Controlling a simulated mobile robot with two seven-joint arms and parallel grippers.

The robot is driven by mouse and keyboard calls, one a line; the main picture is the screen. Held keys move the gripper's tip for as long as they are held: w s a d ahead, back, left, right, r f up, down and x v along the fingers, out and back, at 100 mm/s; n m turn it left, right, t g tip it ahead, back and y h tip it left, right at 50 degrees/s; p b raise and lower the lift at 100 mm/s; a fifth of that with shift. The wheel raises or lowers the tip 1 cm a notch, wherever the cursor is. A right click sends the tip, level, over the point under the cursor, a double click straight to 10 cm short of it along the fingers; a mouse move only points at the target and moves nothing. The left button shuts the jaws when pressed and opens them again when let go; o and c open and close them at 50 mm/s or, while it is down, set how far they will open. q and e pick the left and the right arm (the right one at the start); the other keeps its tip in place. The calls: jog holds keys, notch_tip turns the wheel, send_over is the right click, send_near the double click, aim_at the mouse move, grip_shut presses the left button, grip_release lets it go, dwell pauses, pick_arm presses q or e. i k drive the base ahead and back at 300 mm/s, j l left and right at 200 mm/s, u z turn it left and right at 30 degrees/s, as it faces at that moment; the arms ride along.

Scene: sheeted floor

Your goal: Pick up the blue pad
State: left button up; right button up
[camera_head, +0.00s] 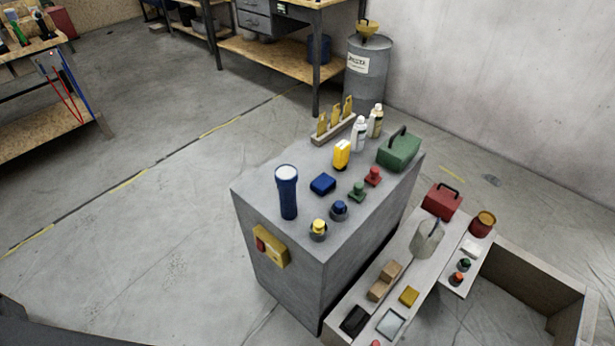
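A small blue pad (323,184) lies flat on the top of a grey cabinet (262,180), towards its left half. A tall blue cylinder with a white top (287,190) stands close to its left. Neither of my grippers shows in this view.
Green (357,190) and red (372,176) knob-like pieces, a green toolbox (399,149) and bottles (360,133) crowd the cabinet's right and back. A lower bench (424,285) with several items adjoins at the right. The floor (130,220) at left is clear.

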aim_at(324, 183)
jog(key=i+j, duration=0.15)
jog(key=j, duration=0.25)
jog(key=i+j, duration=0.15)
jog(key=j, duration=0.25)
jog(key=i+j, duration=0.15)
jog(key=j, duration=0.25)
